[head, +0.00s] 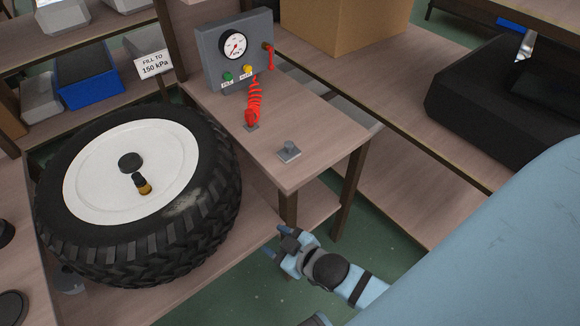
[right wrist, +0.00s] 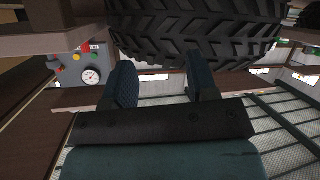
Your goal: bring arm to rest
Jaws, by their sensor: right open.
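My right gripper (head: 276,241) is in the lower middle of the head view, over the green floor, just off the front corner of the small wooden table (head: 318,140). Its jaws are apart with nothing between them. In the right wrist view both fingers of the gripper (right wrist: 162,78) show, apart and empty, with the tyre's tread (right wrist: 195,30) beyond and above them. My left gripper is in neither view.
The big wheel (head: 215,180) lies to the gripper's left. A grey gauge box (head: 215,66) with a red coiled hose (head: 254,100) stands on the table. A small grey block (head: 289,155) sits near the table edge. A cardboard box (head: 345,30) stands behind.

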